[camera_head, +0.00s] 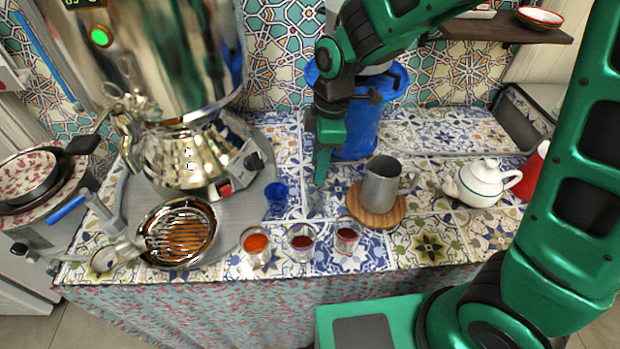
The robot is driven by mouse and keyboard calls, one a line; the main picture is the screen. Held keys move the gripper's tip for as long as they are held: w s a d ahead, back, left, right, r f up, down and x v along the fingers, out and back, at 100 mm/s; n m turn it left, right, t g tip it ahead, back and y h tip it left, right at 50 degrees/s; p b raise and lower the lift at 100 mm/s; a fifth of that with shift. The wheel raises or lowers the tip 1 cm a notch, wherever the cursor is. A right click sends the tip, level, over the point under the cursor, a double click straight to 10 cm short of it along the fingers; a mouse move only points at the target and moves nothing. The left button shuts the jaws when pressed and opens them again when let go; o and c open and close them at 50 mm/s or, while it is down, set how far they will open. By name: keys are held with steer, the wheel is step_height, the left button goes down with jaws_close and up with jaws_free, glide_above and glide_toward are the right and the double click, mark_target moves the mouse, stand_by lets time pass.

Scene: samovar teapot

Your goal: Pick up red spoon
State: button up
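I cannot make out a red spoon anywhere in the head view. My gripper (320,178) points down over the patterned tile counter, in front of a blue container (365,130) and to the left of a grey metal jug (381,184). Its fingers show nearly edge-on, so I cannot tell whether they are open or shut. I see nothing held in them. A small blue glass (277,197) stands to the lower left of the gripper. A partly hidden red object (535,170) is at the right, behind my arm.
A large shiny samovar (190,155) stands at the left, with a slatted drip bowl (180,232) before it. Several glasses of tea (301,240) line the front edge. The jug sits on a round wooden board (362,214). A white teapot (481,184) stands to the right.

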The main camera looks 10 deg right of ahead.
steer(key=shift+a+f, duration=0.2)
steer(key=shift+f, duration=1.3)
jaws_close()
steer(key=shift+r, duration=0.1)
